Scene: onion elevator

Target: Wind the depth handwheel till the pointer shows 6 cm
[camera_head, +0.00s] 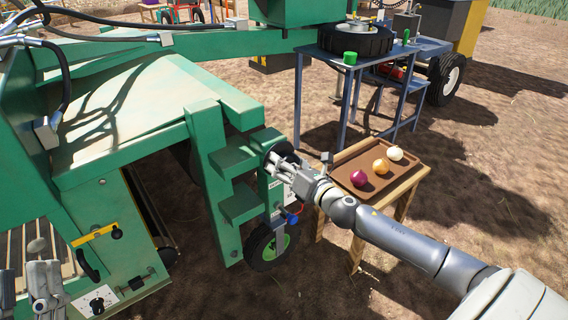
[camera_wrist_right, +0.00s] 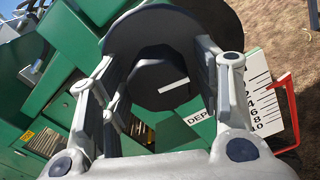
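The dark depth handwheel (camera_head: 284,151) is on the green machine's side in the head view. My right gripper (camera_head: 278,166) is right at it. In the right wrist view the gripper's fingers (camera_wrist_right: 168,72) stand wide apart, with the wheel's dark hub (camera_wrist_right: 160,88) and its white mark between them. I cannot tell whether they touch it. A white depth scale (camera_wrist_right: 258,100) with numbers up to 10 is partly hidden by a finger. A red bent piece (camera_wrist_right: 292,112) reaches its edge; I cannot make out the reading. My left gripper (camera_head: 46,284) is at the lower left.
A wooden table with a brown tray (camera_head: 344,172) holding purple, orange and white onions stands just right of the handwheel. A small green-rimmed wheel (camera_head: 268,248) is below. A blue table (camera_head: 340,75) with a tyre is behind. Bare soil lies at right.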

